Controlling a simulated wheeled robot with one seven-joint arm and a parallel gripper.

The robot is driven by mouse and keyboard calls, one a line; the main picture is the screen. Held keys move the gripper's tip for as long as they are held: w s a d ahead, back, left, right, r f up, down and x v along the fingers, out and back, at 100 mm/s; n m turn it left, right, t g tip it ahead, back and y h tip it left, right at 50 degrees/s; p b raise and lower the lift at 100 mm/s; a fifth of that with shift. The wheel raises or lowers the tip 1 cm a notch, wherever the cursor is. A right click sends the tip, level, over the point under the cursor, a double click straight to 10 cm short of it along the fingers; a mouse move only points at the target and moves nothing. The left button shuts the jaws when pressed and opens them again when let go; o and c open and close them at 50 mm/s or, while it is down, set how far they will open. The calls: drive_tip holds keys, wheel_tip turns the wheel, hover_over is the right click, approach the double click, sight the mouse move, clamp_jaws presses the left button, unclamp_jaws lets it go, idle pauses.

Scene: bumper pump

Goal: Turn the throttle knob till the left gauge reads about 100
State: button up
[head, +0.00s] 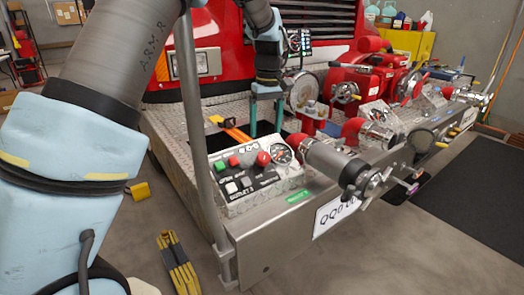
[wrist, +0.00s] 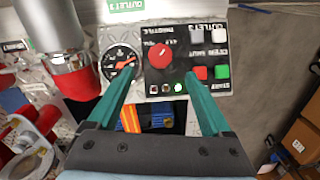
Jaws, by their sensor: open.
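The red throttle knob (head: 263,158) sits on the black face of a metal control box. In the wrist view the knob (wrist: 160,57) appears with upside-down lettering, near the line between my fingertips and slightly beyond them. A round black gauge (head: 281,151) is beside the knob. It also shows in the wrist view (wrist: 121,62), with a red-orange needle; its reading is too small to tell. Which gauge is the left one is not clear. My gripper (head: 266,128) is above and behind the box, pointing down. In the wrist view its teal fingers (wrist: 159,84) are apart and empty.
Red and green buttons (wrist: 211,72) and pale switches share the panel. A metal outlet pipe with a red collar (head: 325,158) is close to the box's right. An upright grey pole (head: 195,120) is left.

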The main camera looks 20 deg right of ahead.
sight(264, 155)
drive_tip(key=f, duration=0.3)
drive_tip(key=f+p, duration=0.1)
drive_tip(key=f, duration=0.5)
drive_tip(key=shift+a+f+p, duration=0.1)
drive_tip(key=shift+a+p, duration=0.15)
drive_tip(key=shift+p, duration=0.15)
clamp_jaws()
